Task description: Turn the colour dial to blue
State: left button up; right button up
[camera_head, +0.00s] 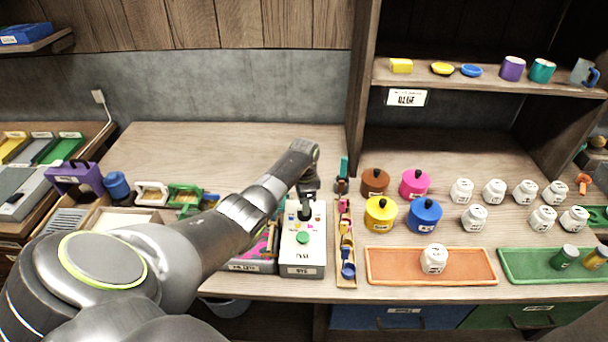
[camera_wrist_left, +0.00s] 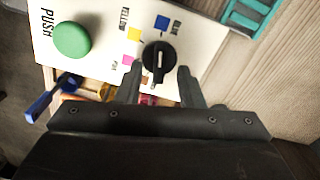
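The colour dial (camera_wrist_left: 160,58) is a black round knob with a pale line on a white control panel (camera_head: 303,258). In the wrist view the line runs roughly up and down; which end points is unclear. Around the dial are a blue square (camera_wrist_left: 162,22), a yellow square (camera_wrist_left: 133,34) and a pink square (camera_wrist_left: 131,62). My left gripper (camera_wrist_left: 157,76) is over the panel, its two fingers open on either side of the dial with gaps visible. In the head view the gripper (camera_head: 306,196) hides part of the panel. My right gripper is not in view.
A green push button (camera_head: 303,237) is beside the dial on the panel. A narrow rack of coloured scoops (camera_head: 346,240) stands close to the right. Coloured pots (camera_head: 380,213), white jars (camera_head: 474,217) and an orange tray (camera_head: 385,265) lie further right. The table behind is clear.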

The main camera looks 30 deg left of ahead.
pick_arm(q)
notch_tip(320, 180, up, 16)
jog(key=b, duration=0.2)
jog(key=shift+f+b, duration=0.15)
jog(key=shift+b, duration=0.2)
